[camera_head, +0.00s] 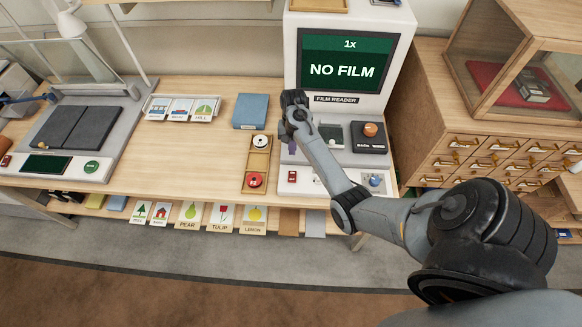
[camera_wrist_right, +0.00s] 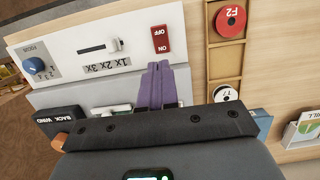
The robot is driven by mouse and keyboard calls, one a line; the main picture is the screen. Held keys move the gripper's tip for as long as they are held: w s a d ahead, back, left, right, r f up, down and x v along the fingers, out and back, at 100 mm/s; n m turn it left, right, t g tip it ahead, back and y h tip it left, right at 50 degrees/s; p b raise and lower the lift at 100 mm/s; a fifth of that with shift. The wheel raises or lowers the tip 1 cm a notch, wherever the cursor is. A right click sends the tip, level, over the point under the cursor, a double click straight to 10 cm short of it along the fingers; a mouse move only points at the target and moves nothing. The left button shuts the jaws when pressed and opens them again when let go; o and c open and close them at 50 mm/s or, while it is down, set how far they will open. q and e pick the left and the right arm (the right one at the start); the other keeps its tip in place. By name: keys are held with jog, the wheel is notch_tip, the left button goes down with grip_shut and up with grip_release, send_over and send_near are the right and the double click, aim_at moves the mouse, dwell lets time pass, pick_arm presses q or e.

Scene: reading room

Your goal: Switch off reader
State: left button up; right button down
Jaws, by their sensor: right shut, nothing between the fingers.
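The film reader (camera_head: 345,20) stands at the back centre. Its screen (camera_head: 345,65) is lit green and reads "1x" and "NO FILM". Its red ON/OFF switch (camera_head: 292,176) is on the left of the front panel and shows larger in the right wrist view (camera_wrist_right: 161,39). I cannot tell which side of the switch is pressed in. My right gripper (camera_head: 292,150) hangs over the reader's left side. Its purple fingers (camera_wrist_right: 158,68) are shut and empty, pointing at the switch with a small gap before it. My left gripper is not in view.
A wooden tray with a red spool (camera_head: 255,180) and a white spool (camera_head: 260,142) sits just left of the reader. On the panel are a slider (camera_wrist_right: 100,47) and a blue focus knob (camera_wrist_right: 35,66). A drawer cabinet (camera_head: 480,155) stands at right.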

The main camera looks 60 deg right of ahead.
send_near(291, 179)
jog(key=f, duration=0.3)
jog(key=a+f, duration=0.1)
jog(key=f, duration=0.1)
jog(key=shift+s+f+b, duration=0.1)
jog(key=shift+s+b, duration=0.2)
jog(key=shift+b, duration=0.1)
jog(key=shift+f, duration=0.7)
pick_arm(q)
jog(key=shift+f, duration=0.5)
pick_arm(e)
jog(key=shift+a, duration=0.1)
